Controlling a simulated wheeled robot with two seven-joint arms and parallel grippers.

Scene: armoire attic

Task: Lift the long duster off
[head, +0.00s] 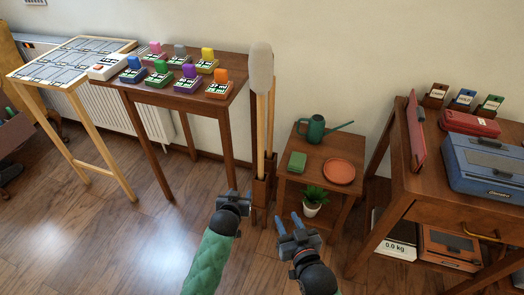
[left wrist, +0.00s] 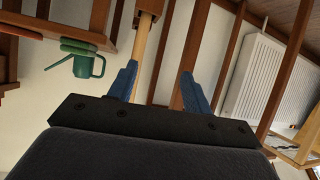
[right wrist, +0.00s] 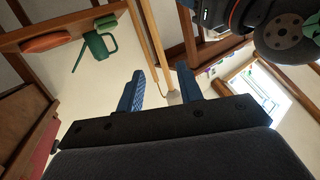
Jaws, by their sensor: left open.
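The long duster has a pale grey head (head: 261,68) and a thin wooden handle (head: 260,135). It stands upright in a brown wooden holder (head: 261,192), beside a second pole (head: 271,115). My left gripper (head: 237,195) is open and empty, just left of the holder. In the left wrist view a wooden pole (left wrist: 143,45) passes behind one finger; I cannot tell which pole it is. My right gripper (head: 288,220) is open and empty, in front and right of the holder. The right wrist view shows a pole (right wrist: 155,45) beyond its fingers.
A small table (head: 318,178) with a green watering can (head: 315,129), a red plate (head: 339,172) and a plant (head: 314,197) below stands right of the holder. A table with coloured blocks (head: 180,92) is at left.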

